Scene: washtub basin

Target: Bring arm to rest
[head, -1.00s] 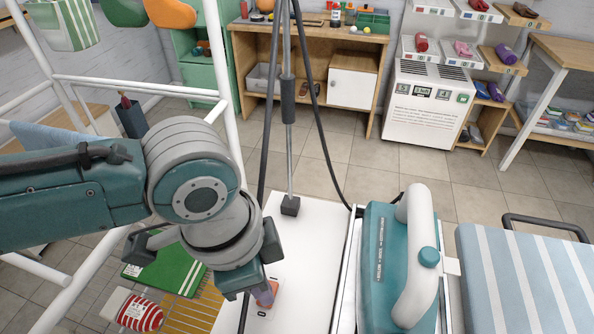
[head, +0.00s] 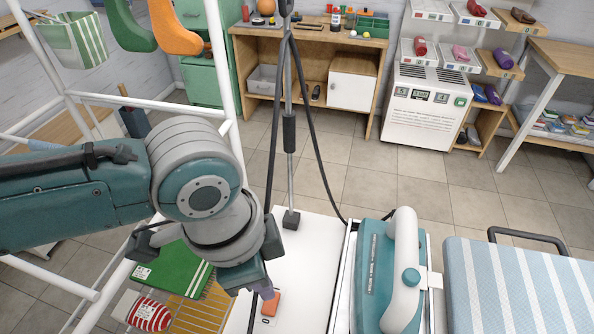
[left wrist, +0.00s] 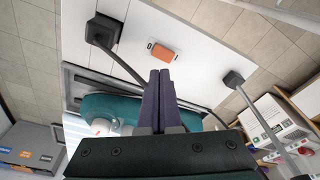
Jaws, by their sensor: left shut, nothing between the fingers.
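My left gripper (head: 262,292) is at the lower middle of the head view, above the left part of the white board. In the left wrist view its two dark fingers (left wrist: 160,95) are together with nothing between them. An orange block (head: 270,303) on a small white base lies on the board, close to the fingertips in the head view; it also shows in the left wrist view (left wrist: 164,53), apart from the fingers. My right gripper is not in view.
A striped ironing board (head: 530,285) is at the right. A white rack frame (head: 150,101) stands at the left, near my arm. Tiled floor (head: 350,185) is clear behind.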

